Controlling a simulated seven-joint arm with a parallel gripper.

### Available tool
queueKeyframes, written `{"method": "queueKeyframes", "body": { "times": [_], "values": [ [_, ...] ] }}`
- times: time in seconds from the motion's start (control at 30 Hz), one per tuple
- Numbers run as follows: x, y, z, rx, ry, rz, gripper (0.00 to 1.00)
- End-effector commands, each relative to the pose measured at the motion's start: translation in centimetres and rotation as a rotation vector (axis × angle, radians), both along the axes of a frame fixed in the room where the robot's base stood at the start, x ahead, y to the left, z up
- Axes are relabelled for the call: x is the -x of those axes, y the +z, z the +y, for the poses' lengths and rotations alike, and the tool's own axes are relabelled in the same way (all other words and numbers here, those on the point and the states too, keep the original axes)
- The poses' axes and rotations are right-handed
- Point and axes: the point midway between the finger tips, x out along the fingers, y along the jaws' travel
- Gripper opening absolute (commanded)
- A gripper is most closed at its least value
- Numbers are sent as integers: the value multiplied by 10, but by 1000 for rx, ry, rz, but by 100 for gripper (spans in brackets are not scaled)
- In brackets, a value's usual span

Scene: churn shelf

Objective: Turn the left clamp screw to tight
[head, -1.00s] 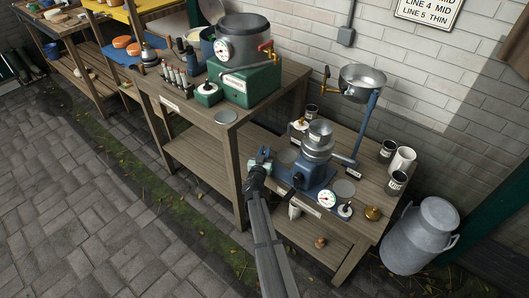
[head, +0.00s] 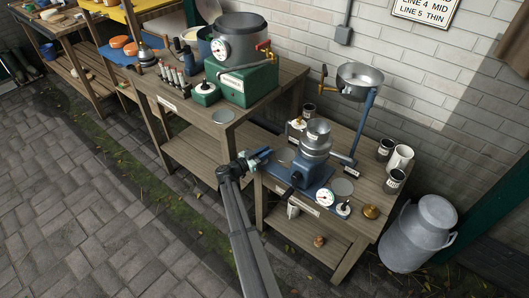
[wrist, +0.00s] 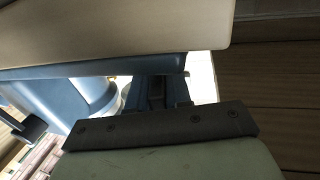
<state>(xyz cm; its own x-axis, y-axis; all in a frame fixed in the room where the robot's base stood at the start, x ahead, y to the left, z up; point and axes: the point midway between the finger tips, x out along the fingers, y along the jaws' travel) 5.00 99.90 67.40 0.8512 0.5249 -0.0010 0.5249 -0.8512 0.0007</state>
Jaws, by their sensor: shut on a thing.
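The blue-based separator (head: 308,172) with its stacked steel bowl (head: 317,140) stands on a blue plate (head: 323,178) on the low bench. My gripper (head: 266,153) is at the bench's left edge, just left of the separator, pointing right. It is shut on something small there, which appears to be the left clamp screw. The fingers hide the screw, so its angle cannot be read. In the wrist view my blue fingers (wrist: 157,92) are partly covered by a pale edge across the top, and the grip point is not clear.
A dark handle (head: 296,178) sticks out at the separator's front. A round dial (head: 325,197) and a brass knob (head: 370,212) lie near the front edge. A steel bowl on a blue post (head: 360,82) rises behind. The taller bench (head: 231,150) stands close on the left.

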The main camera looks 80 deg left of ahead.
Motion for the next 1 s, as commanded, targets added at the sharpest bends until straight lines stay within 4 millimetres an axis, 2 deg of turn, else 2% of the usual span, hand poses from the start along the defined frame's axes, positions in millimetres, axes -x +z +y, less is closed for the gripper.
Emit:
{"method": "queueKeyframes", "body": {
  "times": [0.3,0.77,0.8,1.0],
  "values": [
    [-1,0,-1,-1,-92,0,0],
    [-1,0,-2,-1,-105,-2,0],
    [-1,0,-2,-1,-105,-2,20],
    [-1,0,-2,-2,-104,-1,39]
  ]
}}
